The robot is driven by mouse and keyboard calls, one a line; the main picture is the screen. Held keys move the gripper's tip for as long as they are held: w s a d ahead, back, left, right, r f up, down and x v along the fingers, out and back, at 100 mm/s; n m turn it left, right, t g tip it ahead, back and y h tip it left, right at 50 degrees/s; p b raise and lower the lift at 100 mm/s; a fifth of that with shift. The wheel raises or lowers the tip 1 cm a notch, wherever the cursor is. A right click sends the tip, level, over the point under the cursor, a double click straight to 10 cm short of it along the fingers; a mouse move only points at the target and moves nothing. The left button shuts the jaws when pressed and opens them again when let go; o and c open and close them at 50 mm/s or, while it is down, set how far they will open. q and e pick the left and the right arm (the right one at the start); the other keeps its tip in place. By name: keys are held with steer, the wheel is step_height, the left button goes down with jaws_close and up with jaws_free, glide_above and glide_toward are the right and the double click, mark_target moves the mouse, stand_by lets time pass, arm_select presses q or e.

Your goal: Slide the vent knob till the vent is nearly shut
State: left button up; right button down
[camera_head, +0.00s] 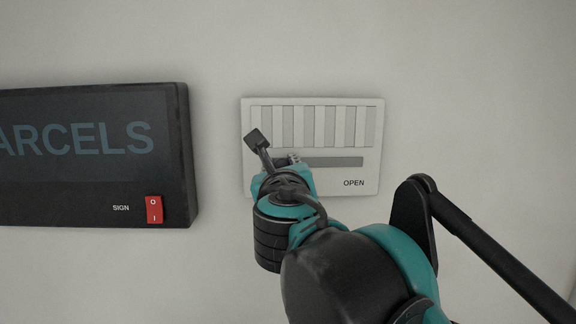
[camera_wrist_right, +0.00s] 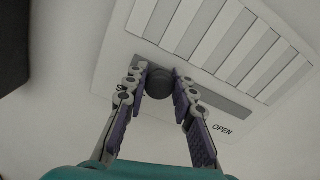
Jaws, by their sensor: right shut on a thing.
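The vent (camera_head: 372,170) is a pale wall plate with vertical slats, a grey horizontal slot (camera_head: 335,162) and the word OPEN at its lower right. In the wrist view the vent (camera_wrist_right: 265,118) is tilted, and its round dark knob (camera_wrist_right: 160,83) sits near the slot's left end. My right gripper (camera_head: 290,160) is at the left part of the slot and hides the knob in the head view. In the wrist view the right gripper (camera_wrist_right: 160,87) has its two fingers on either side of the knob, shut on it. My left gripper is not in view.
A dark PARCELS sign box (camera_head: 80,150) is on the wall to the left, with a red rocker switch (camera_head: 154,209) at its lower right. Bare wall lies between the sign and the vent, and to the right of the vent.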

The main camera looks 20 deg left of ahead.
steer(key=c, duration=1.2)
jaws_free()
steer(key=shift+a, duration=0.15)
steer(key=shift+w+d, duration=0.1)
steer(key=shift+d, duration=0.15)
steer(key=v, duration=1.2)
